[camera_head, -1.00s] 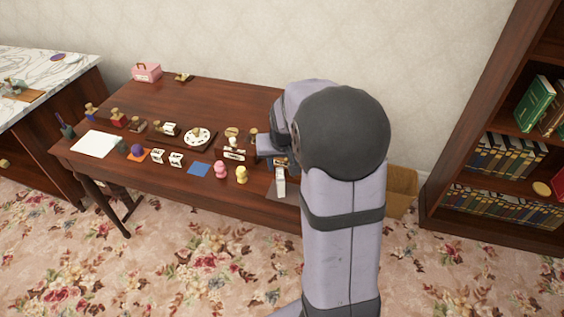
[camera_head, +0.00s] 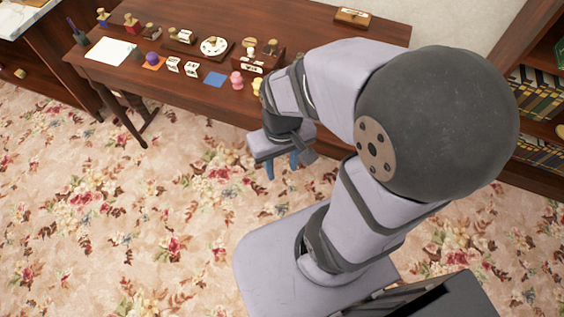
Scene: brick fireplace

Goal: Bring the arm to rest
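My gripper (camera_head: 282,169) hangs in front of the wooden desk (camera_head: 330,35), over the floral carpet. Its two blue fingers point down and stand apart, with nothing visible between them. My arm is folded back, its elbow large at the right of the view. Part of the desk's right front is hidden behind my arm.
The desk holds white paper (camera_head: 111,51), a round white dial (camera_head: 214,46), a blue square (camera_head: 215,79), a pink figure (camera_head: 237,80) and several stamps. A bookcase (camera_head: 540,90) stands at right. The carpet (camera_head: 130,230) is clear at left.

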